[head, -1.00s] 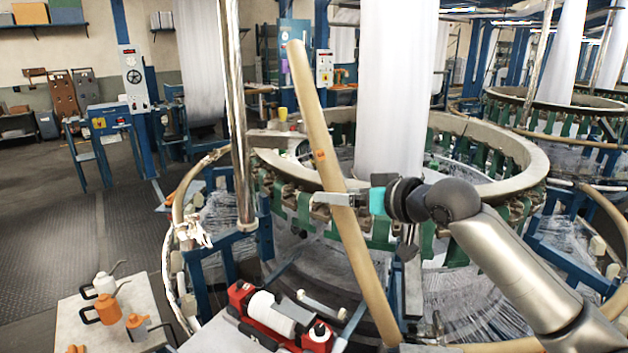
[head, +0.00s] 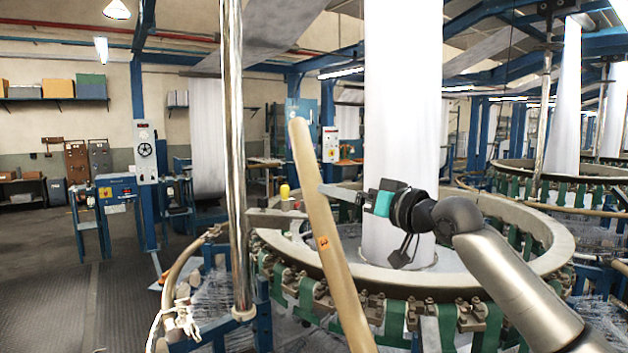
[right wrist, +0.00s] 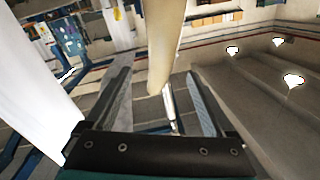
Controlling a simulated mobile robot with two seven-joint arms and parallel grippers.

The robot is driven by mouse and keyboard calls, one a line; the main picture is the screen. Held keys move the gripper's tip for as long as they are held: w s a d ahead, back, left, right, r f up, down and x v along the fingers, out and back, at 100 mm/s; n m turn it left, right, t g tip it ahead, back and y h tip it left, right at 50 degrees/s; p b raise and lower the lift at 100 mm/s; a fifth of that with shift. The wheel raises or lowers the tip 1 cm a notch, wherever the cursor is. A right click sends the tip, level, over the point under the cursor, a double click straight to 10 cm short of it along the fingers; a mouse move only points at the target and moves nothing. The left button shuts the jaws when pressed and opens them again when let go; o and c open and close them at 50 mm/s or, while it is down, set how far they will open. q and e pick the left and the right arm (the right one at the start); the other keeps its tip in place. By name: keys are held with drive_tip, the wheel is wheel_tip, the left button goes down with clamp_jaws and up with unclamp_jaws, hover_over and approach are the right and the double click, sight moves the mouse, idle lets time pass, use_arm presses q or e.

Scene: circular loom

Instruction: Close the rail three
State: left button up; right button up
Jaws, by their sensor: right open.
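A long tan rail (head: 333,258) with a small orange mark stands raised and tilted at the front of the loom in the head view, its free upper end leaning left. My right gripper (head: 335,190) is open beside the upper part of the rail, above the orange mark. In the right wrist view, the rail's end part (right wrist: 164,45) shows between the two spread fingers (right wrist: 160,80). I cannot tell whether either finger touches it. My left gripper is not in view.
The loom's pale ring (head: 530,225) with green straps lies behind the rail. A white fabric column (head: 400,90) rises from its middle, close behind my right gripper. A shiny metal post (head: 234,150) stands left of the rail. The floor at the left is open.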

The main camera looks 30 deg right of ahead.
sight(314, 187)
drive_tip(key=p+x, duration=0.2)
drive_tip(key=x, duration=0.5)
drive_tip(key=shift+w+a, duration=0.15)
drive_tip(key=shift+w, duration=0.2)
drive_tip(key=shift+w+a+p, duration=0.15)
drive_tip(key=shift+w+p, duration=0.2)
drive_tip(key=shift+w, duration=0.35)
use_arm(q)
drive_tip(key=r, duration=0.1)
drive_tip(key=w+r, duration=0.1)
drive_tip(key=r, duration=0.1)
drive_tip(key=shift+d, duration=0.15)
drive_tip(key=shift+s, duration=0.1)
use_arm(e)
drive_tip(key=shift+c, duration=0.2)
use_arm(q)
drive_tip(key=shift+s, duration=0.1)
use_arm(e)
clamp_jaws()
